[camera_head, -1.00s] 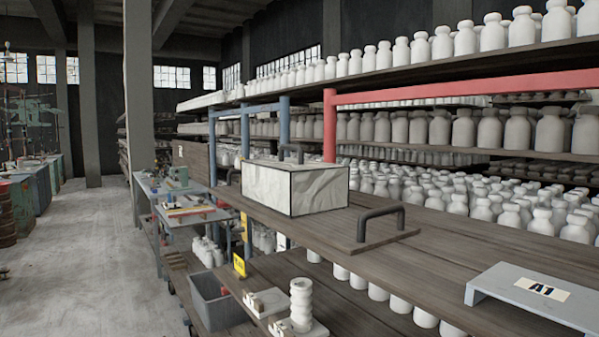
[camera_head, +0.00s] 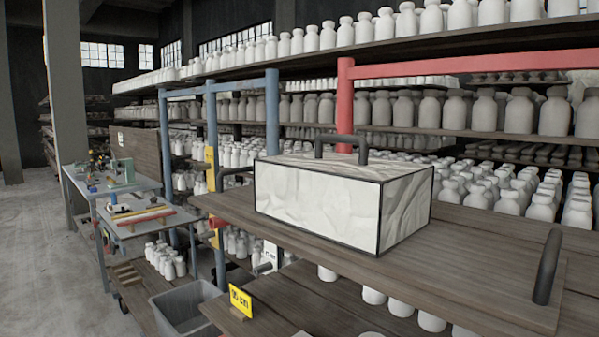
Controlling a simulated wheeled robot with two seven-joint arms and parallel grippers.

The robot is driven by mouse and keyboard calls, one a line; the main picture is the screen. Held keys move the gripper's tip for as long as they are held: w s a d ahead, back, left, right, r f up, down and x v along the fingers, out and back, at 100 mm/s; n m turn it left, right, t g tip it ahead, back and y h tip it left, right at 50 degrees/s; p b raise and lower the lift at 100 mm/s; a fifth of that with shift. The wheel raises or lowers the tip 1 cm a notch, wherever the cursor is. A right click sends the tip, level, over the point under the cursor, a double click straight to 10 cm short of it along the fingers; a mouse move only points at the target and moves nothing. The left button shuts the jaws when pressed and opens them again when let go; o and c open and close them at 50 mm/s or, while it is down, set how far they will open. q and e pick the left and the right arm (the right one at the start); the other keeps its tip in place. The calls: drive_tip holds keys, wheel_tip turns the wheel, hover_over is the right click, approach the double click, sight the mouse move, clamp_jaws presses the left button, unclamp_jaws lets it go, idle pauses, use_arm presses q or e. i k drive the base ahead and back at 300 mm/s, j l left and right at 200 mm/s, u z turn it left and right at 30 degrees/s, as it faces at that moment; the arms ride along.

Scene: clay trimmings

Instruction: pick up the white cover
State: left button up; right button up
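The white cover (camera_head: 318,205) is a box shape with crinkled white panels, dark edges and a dark handle (camera_head: 341,146) on top. It sits upright on a wooden board (camera_head: 470,270) in the middle of the head view. The board has a dark upright handle (camera_head: 547,267) at its right end and another dark handle at its left end, partly behind the cover. Neither of my grippers shows in this view.
Shelves of white bottle-shaped pieces (camera_head: 460,110) stand behind, with a red frame (camera_head: 345,105) and blue posts (camera_head: 272,112). A work table (camera_head: 140,212) with tools, a grey bin (camera_head: 185,308) and a yellow sign (camera_head: 241,301) are at left. Open floor (camera_head: 45,255) lies far left.

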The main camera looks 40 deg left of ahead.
sight(363, 203)
drive_tip(key=j, duration=1.35)
drive_tip(key=i, duration=0.05)
